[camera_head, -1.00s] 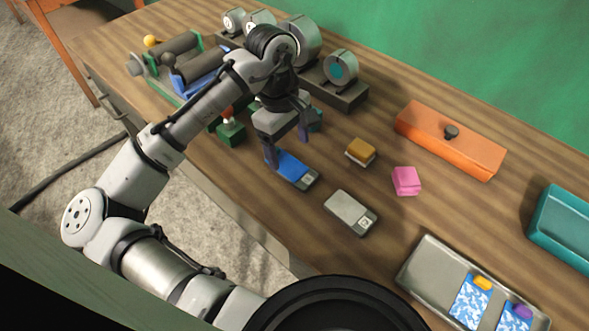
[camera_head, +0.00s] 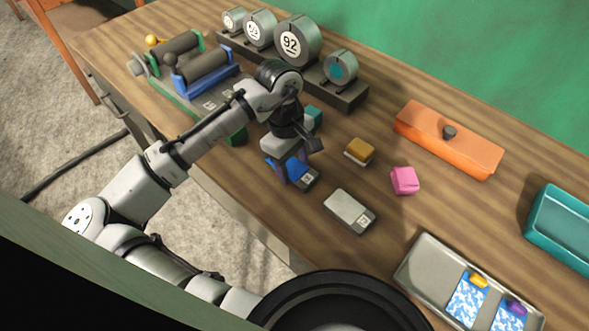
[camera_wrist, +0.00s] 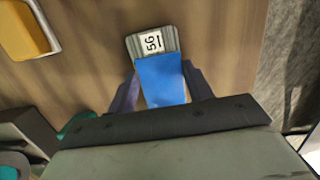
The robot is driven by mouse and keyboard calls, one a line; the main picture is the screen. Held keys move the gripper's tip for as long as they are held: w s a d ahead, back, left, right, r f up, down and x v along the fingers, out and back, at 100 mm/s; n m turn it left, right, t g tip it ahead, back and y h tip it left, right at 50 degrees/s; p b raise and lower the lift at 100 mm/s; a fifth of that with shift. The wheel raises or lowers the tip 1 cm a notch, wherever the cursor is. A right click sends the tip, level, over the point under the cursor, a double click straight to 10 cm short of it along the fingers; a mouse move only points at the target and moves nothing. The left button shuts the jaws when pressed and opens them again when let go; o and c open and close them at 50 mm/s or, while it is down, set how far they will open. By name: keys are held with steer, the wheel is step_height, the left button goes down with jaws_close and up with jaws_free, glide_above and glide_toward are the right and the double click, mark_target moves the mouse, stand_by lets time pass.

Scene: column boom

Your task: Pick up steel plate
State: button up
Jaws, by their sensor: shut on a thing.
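A small grey steel plate (camera_head: 304,177), largely covered in blue with a label at one end, lies among other pieces in the middle of the table. In the wrist view the same plate (camera_wrist: 150,43) shows its bare grey end and the label "56". My gripper (camera_head: 293,165) is shut on the blue part, one finger on each long side. Its fingers also show in the wrist view (camera_wrist: 160,86). Whether the plate is clear of the table cannot be told. A second plate, bare silver with a label (camera_head: 348,208), lies to the right, apart from my gripper.
A yellow-topped block (camera_head: 360,150) and pink block (camera_head: 404,181) lie close by on the right. An orange box (camera_head: 450,140), teal bin (camera_head: 560,230) and metal tray (camera_head: 424,262) with blue-white packets stand farther right. Round gauges (camera_head: 295,42) and rollers (camera_head: 205,68) stand behind.

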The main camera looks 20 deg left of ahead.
steer(key=c, duration=0.6)
steer(key=shift+r, duration=0.1)
step_height(320, 180, up, 19)
steer(key=shift+b, duration=1)
steer(key=shift+s+r, duration=0.1)
steer(key=shift+r, duration=0.05)
